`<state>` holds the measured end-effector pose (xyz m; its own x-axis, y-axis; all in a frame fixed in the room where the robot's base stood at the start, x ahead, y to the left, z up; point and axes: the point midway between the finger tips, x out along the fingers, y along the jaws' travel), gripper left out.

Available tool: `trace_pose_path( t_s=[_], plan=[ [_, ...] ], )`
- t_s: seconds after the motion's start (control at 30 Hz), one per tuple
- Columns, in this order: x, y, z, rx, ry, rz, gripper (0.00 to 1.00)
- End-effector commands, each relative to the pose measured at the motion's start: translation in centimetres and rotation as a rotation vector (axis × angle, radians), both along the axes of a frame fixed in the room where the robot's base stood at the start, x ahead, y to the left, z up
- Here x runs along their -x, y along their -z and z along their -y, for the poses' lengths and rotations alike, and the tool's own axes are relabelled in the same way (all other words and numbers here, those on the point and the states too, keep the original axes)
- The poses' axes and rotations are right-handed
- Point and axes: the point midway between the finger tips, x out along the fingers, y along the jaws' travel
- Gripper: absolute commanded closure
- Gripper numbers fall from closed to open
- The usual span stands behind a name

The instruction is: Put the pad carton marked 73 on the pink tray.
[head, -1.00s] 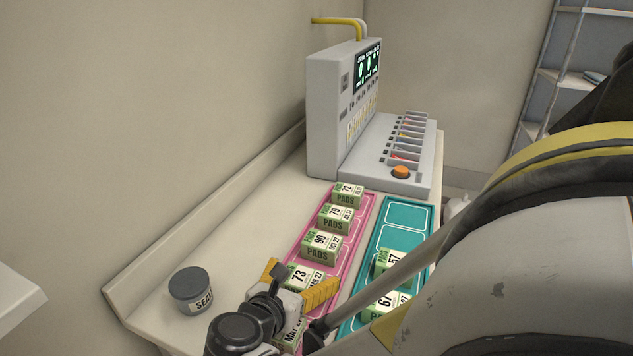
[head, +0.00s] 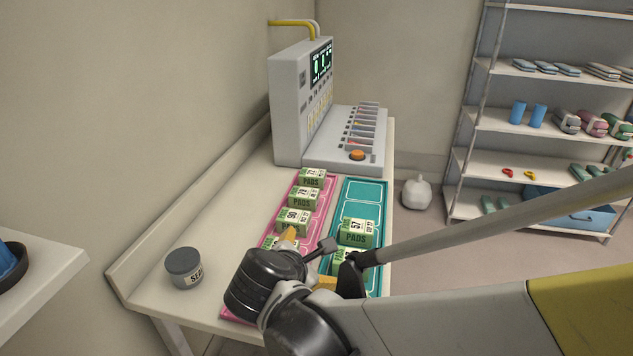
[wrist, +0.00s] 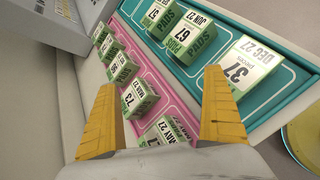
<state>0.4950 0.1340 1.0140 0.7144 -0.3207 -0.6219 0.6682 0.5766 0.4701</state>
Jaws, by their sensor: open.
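The pad carton marked 73 (wrist: 138,97) is green and white and stands on the pink tray (wrist: 172,86) in a row of similar cartons. In the head view the pink tray (head: 327,200) lies left of the teal tray, and only an edge of what seems to be carton 73 (head: 269,242) shows behind my arm. My gripper (head: 308,260) is over the near part of the trays. In the wrist view its yellow fingers (wrist: 160,80) are wide apart, with carton 73 in view between them. Whether they reach down around it is unclear.
The teal tray (head: 365,191) holds cartons marked 57 (wrist: 158,18), 67 (wrist: 192,38) and 37 (wrist: 250,66). A carton dated May 27 (wrist: 168,131) is beside 73. A grey jar (head: 184,267) stands at left, a grey machine (head: 300,110) at the back.

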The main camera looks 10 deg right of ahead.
Motion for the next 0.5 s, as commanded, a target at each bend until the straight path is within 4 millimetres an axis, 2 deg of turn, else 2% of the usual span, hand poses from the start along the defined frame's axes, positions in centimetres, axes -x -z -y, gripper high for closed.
trace_pose_path(
  t_s=[0.03, 0.1, 0.17, 0.3, 0.4, 0.5],
  plan=[
    [0.9, -0.3, 2.5, -0.125, 0.107, 0.002, 0.02],
    [2.1, -0.5, 4.9, -0.312, 0.261, 0.013, 0.02],
    [3.4, -0.7, 6.7, -0.471, 0.399, 0.026, 0.02],
    [7.2, -1.1, 10.6, -0.878, 0.781, 0.082, 0.02],
    [9.9, -1.5, 12.3, -1.167, 1.066, 0.138, 0.02],
    [11.8, -1.8, 13.1, -1.388, 1.288, 0.185, 0.02]
  ],
)
